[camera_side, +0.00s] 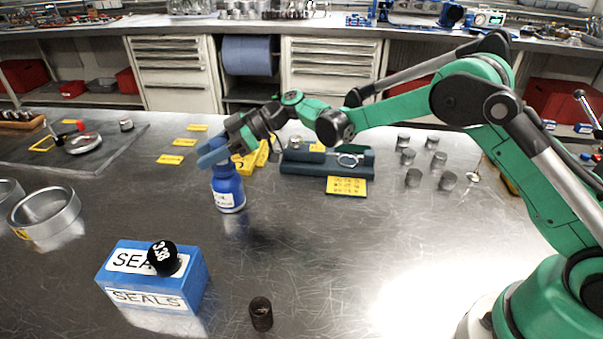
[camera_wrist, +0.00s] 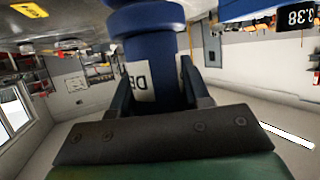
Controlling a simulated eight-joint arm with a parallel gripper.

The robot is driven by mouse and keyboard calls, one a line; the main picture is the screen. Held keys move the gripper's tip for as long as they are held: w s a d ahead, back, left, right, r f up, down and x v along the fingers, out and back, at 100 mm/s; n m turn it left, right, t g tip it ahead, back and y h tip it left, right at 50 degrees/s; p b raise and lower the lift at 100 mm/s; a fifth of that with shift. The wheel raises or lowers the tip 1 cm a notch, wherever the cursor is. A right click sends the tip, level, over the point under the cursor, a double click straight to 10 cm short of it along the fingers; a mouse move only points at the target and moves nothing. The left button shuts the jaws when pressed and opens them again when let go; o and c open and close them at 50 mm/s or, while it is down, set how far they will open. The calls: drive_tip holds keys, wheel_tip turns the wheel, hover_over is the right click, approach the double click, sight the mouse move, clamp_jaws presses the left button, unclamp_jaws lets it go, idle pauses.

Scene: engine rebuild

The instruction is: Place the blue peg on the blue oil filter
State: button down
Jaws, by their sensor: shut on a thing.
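A blue labelled cylinder (camera_side: 229,193), with a narrower top, is upright over the left-middle of the table in the side view. My gripper (camera_side: 213,153) is at its top. In the wrist view, the fingers of my gripper (camera_wrist: 160,95) are shut on both sides of the blue labelled cylinder (camera_wrist: 166,68). Its wider ridged part is at the top of that view. I cannot tell whether this is the peg, the oil filter or both together, or whether its base touches the table.
A blue SEALS box (camera_side: 150,281) stands front left with a black 3.38 cylinder (camera_side: 163,258) on top. A dark cylinder (camera_side: 261,313) stands front centre. Metal rings (camera_side: 46,212) are at left. A dark fixture (camera_side: 328,160) and several grey cylinders (camera_side: 413,178) are behind right.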

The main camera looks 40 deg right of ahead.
drive_tip(key=shift+c, duration=2.1)
unclamp_jaws()
drive_tip(key=shift+f, duration=0.1)
drive_tip(key=shift+d+r, duration=0.2)
drive_tip(key=v, duration=1.2)
drive_tip(key=s+d+m+t+h, duration=0.1)
drive_tip(key=s+d+m+h, duration=0.2)
drive_tip(key=s+m+h, duration=0.3)
drive_tip(key=s+d+f+m+t+h, duration=0.1)
drive_tip(key=s+m+h, duration=0.5)
drive_tip(key=s, duration=0.7)
drive_tip(key=shift+s+d+m+t+h, duration=0.2)
drive_tip(key=shift+d+m+t+h, duration=0.25)
drive_tip(key=shift+d+m, duration=0.75)
